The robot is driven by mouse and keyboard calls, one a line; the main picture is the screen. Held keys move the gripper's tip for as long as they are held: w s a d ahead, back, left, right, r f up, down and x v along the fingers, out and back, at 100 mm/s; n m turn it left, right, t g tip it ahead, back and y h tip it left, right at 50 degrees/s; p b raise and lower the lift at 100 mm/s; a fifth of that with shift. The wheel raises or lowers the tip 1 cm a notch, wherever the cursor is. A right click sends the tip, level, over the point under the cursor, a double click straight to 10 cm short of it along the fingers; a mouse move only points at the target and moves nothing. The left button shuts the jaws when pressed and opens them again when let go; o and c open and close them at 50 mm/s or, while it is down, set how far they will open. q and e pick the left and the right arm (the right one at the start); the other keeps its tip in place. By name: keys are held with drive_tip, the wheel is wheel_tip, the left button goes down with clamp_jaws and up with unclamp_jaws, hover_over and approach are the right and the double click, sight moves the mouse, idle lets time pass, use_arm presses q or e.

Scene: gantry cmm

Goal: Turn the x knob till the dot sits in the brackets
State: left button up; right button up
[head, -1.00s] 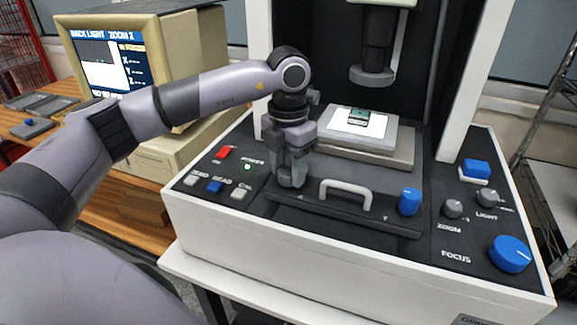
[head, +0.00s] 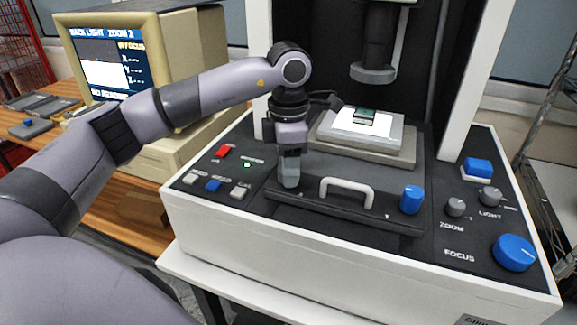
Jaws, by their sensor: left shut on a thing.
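My left gripper (head: 289,180) points down at the left end of the dark front bar of the machine's stage. It is shut on the x knob, which its fingers hide almost wholly. The blue y knob (head: 411,200) stands free at the bar's right end. The monitor (head: 105,62) at the left reads BACK LIGHT, ZOOM 2 and IN FOCUS, with a dark band above a white area. I cannot make out the dot or the brackets. My right gripper is not in view.
A pale handle (head: 347,190) rises from the bar just right of my left gripper. Small buttons (head: 213,185) and a red switch (head: 223,151) lie to its left. Zoom, light and focus (head: 515,252) knobs are at the right. The lens (head: 373,72) hangs above the stage.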

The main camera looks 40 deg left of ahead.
use_arm(q)
drive_tip(key=shift+m, duration=1.7)
drive_tip(key=o, duration=1.1)
drive_tip(key=shift+c, duration=0.2)
drive_tip(key=shift+r, duration=0.15)
wheel_tip(320, 180, up, 7)
drive_tip(key=shift+b, duration=0.35)
